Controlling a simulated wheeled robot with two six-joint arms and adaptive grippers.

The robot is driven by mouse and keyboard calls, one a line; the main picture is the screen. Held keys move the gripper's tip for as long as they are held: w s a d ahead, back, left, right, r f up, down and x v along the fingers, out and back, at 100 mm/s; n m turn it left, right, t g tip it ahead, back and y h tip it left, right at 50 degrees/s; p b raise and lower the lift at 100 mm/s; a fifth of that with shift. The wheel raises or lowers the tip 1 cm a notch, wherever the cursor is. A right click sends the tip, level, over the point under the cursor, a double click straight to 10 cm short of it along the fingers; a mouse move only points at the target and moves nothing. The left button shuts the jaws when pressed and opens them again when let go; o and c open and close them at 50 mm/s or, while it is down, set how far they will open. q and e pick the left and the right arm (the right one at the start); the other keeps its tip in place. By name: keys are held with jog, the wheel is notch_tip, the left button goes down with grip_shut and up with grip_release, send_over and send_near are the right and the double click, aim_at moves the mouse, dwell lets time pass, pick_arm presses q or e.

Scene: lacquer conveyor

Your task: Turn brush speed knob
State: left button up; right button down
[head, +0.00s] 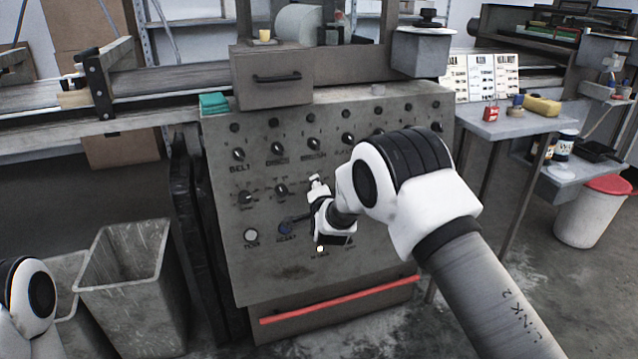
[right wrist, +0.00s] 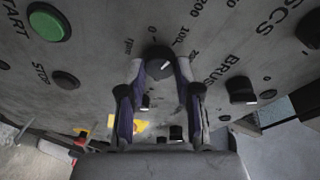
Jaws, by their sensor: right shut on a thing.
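In the right wrist view, my right gripper (right wrist: 160,68) is shut on a dark round knob (right wrist: 161,64) with a white pointer mark. Its two fingertips press the knob's left and right sides. A dial with numbers and "rpm" lettering surrounds it, and lettering beginning "BRUS" runs to its right. In the head view, my right arm reaches across the grey control panel (head: 380,270) and covers part of its middle, so the contact is hard to make out. My left gripper is out of view; only part of the left arm shows at the lower left.
A green START button (right wrist: 49,22) and a dark STOP button (right wrist: 66,80) lie left of the held knob. Another dark knob (right wrist: 241,91) lies to its right. A red bar (head: 340,300) crosses the panel's bottom. Grey bins (head: 132,285) stand at left, a side table (head: 505,123) at right.

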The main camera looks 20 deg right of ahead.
jog(key=shift+d+m+g+y+p, duration=0.15)
jog(key=shift+m+g+p, duration=0.3)
jog(key=shift+m, duration=1.85)
jog(key=shift+a+m+g+y+p, duration=0.1)
jog(key=shift+m+g+y+p, duration=0.25)
jog(key=shift+m, duration=1.95)
jog(key=c, duration=0.8)
grip_release()
jog(key=v, duration=1.2)
jog(key=shift+r, duration=0.15)
